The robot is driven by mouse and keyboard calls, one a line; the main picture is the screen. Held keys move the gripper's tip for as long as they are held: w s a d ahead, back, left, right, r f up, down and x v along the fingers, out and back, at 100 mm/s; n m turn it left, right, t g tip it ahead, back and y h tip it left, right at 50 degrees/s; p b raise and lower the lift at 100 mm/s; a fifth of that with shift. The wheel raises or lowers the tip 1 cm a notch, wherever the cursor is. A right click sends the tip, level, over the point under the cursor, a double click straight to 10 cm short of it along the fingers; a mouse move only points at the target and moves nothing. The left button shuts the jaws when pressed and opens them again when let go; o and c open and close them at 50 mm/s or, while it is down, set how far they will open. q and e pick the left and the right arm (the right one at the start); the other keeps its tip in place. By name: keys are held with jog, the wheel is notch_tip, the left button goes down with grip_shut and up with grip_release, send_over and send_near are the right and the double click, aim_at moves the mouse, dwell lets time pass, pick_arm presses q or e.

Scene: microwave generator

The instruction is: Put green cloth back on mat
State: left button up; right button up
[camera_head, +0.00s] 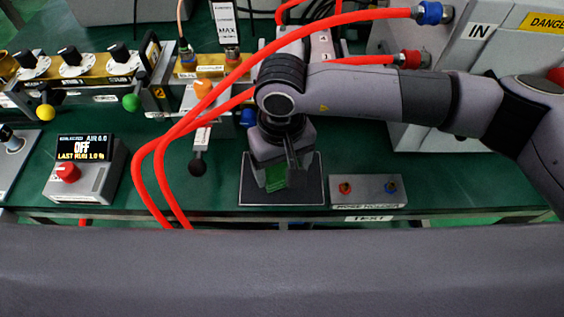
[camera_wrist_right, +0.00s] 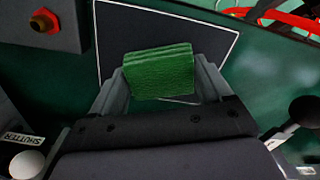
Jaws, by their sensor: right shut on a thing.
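The green cloth (camera_head: 277,179) is a small folded bundle over the dark mat (camera_head: 311,191), which has a thin pale border. My right gripper (camera_head: 276,178) points down over the mat in the head view. In the right wrist view the folded cloth (camera_wrist_right: 160,74) sits between the two fingertips of my right gripper (camera_wrist_right: 162,82), which is shut on it. The mat (camera_wrist_right: 150,24) lies behind and below the cloth there. I cannot tell whether the cloth touches the mat. My left gripper is not in view.
A grey hose holder (camera_head: 368,190) stands right of the mat. Red hoses (camera_head: 150,165) arch over the bench on the left. A control box (camera_head: 85,170) reading OFF and a valve with a black knob (camera_head: 198,167) stand left. The bench's front edge runs just before the mat.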

aim_at(282, 169)
jog(key=shift+f, duration=0.25)
jog(key=o, duration=0.9)
jog(key=shift+r, duration=0.15)
jog(key=shift+o, duration=0.2)
notch_tip(282, 169, up, 12)
jog(key=shift+r+b, duration=0.2)
jog(key=shift+b, duration=0.2)
